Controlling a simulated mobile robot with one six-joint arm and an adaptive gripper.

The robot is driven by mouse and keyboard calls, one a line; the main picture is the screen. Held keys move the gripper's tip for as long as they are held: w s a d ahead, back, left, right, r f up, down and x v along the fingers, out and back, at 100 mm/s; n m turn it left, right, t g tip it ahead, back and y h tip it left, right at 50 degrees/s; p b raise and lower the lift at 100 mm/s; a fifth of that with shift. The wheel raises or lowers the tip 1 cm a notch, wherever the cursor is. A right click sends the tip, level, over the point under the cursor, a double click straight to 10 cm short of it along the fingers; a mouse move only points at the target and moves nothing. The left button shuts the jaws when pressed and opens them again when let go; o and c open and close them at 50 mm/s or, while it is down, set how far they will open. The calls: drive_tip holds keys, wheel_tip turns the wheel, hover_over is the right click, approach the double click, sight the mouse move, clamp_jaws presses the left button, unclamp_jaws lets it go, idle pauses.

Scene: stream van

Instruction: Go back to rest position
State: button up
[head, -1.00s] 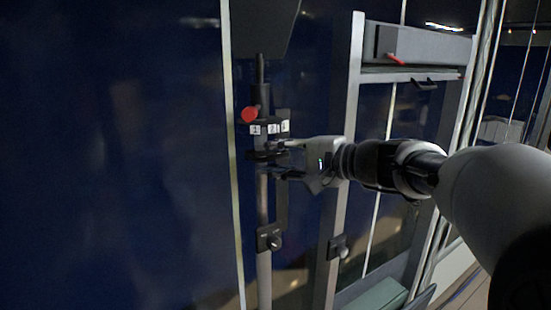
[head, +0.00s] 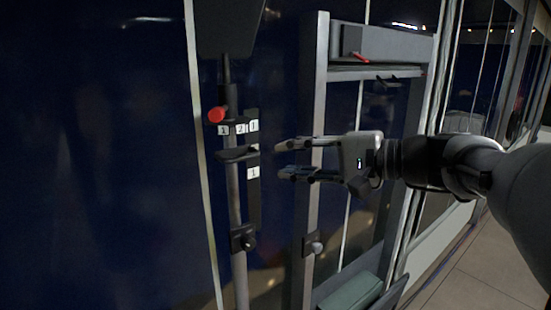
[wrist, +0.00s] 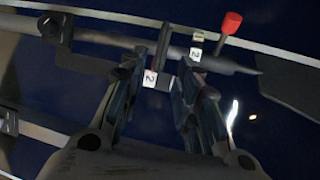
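My gripper (head: 284,160) is open and empty in the head view, its two fingers pointing left. It is to the right of a dark vertical pole mechanism and apart from it. This mechanism has a red knob (head: 217,115), white number labels (head: 239,129) and a dark lever (head: 237,153). The red knob also shows there at the upper right (wrist: 231,22).
A grey metal frame (head: 309,180) stands behind my gripper, with a grey box (head: 390,45) at its top. A dark panel (head: 228,25) is on top of the pole. A dark blue wall (head: 90,160) fills the left. Tiled floor (head: 480,280) shows at the lower right.

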drive_tip(key=shift+a+f, duration=0.1)
drive_tip(key=s+a+f+n+g+h+b, duration=0.1)
drive_tip(key=s+a+f+g+h+b, duration=0.15)
drive_tip(key=s+f+b, duration=0.6)
drive_tip(key=s+a+f+n+g+h+b, duration=0.1)
drive_tip(key=s+f+n+g+h+b, duration=0.15)
drive_tip(key=s+f, duration=0.75)
drive_tip(key=s+d+f+n+h+b, duration=0.2)
drive_tip(key=s+d+f+h+b, duration=0.2)
drive_tip(key=f, duration=0.9)
drive_tip(key=s+d+f+n+t+h+b, duration=0.1)
drive_tip(key=s+d+f+h+b, duration=0.3)
drive_tip(key=f, duration=0.9)
drive_tip(key=shift+s+d+f+n+b, duration=0.4)
drive_tip(key=shift+d+b, duration=0.45)
drive_tip(key=shift+d, duration=0.4)
drive_tip(key=shift+s, duration=0.1)
